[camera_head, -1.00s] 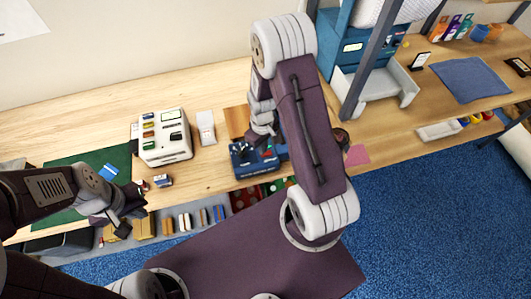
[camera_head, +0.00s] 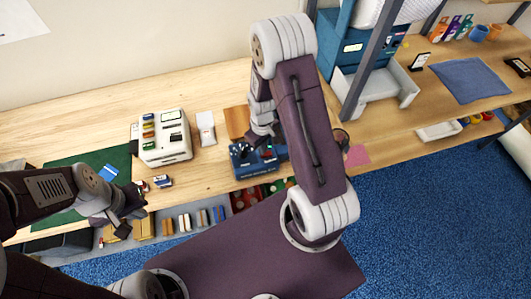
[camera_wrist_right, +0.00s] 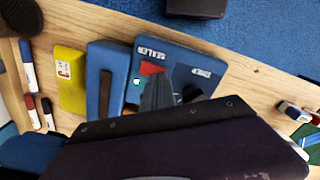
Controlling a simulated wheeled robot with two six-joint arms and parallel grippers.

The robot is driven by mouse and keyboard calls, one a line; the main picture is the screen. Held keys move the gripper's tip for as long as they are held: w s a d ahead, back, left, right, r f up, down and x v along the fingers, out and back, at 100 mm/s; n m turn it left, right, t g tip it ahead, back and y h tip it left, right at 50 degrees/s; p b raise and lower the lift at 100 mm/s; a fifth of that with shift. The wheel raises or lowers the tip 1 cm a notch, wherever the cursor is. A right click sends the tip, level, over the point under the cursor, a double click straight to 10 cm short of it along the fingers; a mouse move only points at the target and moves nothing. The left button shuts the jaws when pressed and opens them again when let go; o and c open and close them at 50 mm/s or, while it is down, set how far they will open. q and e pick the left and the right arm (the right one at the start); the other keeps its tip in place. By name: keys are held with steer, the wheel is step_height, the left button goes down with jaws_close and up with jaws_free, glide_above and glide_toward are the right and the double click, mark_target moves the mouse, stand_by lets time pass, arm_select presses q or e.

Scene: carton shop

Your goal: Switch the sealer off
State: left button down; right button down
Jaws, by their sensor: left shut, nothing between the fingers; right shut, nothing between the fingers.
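The blue sealer (camera_head: 262,166) sits near the front edge of the wooden bench in the head view. In the right wrist view its top (camera_wrist_right: 178,50) carries a "SEALER" label, a red switch (camera_wrist_right: 150,68) and a small green light (camera_wrist_right: 136,82). My right gripper (camera_head: 268,140) is shut and empty, low over the sealer. In the right wrist view its fingertips (camera_wrist_right: 158,88) lie beside the red switch and partly cover it; I cannot tell whether they touch. My left gripper (camera_head: 122,213) is shut and empty, far left of the sealer at the bench's front edge.
A white machine with coloured buttons (camera_head: 165,148) stands left of the sealer, with a small white device (camera_head: 206,128) between. The right wrist view shows a yellow box (camera_wrist_right: 72,78) and several markers (camera_wrist_right: 27,65) beside the sealer. A shelf post (camera_head: 362,65) rises to the right.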

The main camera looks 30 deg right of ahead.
steer(key=shift+f+b, duration=0.7)
steer(key=shift+f, duration=0.25)
stand_by(0.8)
steer(key=shift+r, duration=0.15)
step_height(320, 180, up, 7)
steer(key=p, duration=0.6)
stand_by(0.3)
